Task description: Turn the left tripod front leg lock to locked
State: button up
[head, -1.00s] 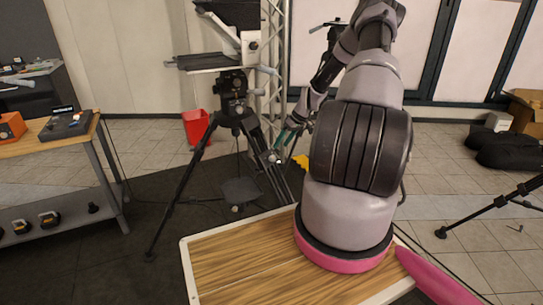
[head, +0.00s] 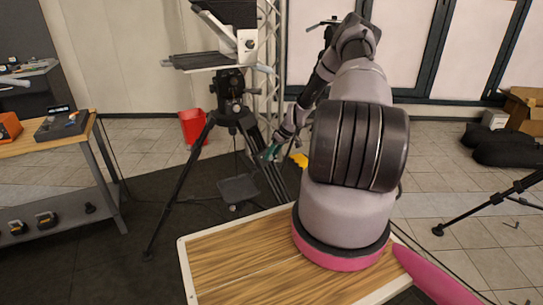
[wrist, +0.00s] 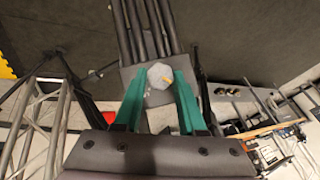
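The left tripod (head: 230,108) stands on the dark mat with its legs spread. Its front leg (head: 268,172) slopes down to the right. In the wrist view this leg (wrist: 150,32) carries a grey block with a pale, many-sided lock knob (wrist: 160,76) that has a small yellow mark. My gripper (head: 270,152) is at the leg, with its green fingers hiding the knob in the head view. In the wrist view my gripper (wrist: 160,78) is open, with one finger on each side of the knob. I cannot tell whether the fingers touch it.
A wooden-topped platform (head: 225,262) lies in front. A red bin (head: 193,126) stands behind the tripod, and a metal truss (head: 268,60) rises beside it. A workbench (head: 75,140) is at the left.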

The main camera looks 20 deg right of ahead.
grip_shut()
jog(key=m+y, duration=0.2)
jog(key=m, duration=0.1)
jog(key=shift+d+f+m+y, duration=0.1)
jog(key=shift+d+m+y, duration=0.2)
jog(key=shift+y, duration=0.1)
jog(key=m+y, duration=0.2)
jog(key=m, duration=0.1)
jog(key=shift+d+f+m+y, duration=0.2)
jog(key=shift+m+y, duration=0.1)
jog(key=m+t+y, duration=0.1)
jog(key=m+y, duration=0.1)
jog(key=m, duration=0.2)
jog(key=shift+s+f, duration=0.1)
jog(key=shift+f, duration=0.05)
jog(key=shift+d+f+m+t+y, duration=0.1)
jog(key=shift+m+t+y, duration=0.35)
jog(key=shift+m, duration=0.45)
jog(key=shift+f+m+t+y, duration=0.1)
jog(key=shift+m+t+y, duration=0.35)
jog(key=shift+m, duration=0.45)
jog(key=shift+t, duration=0.3)
jog(key=shift+s, duration=0.1)
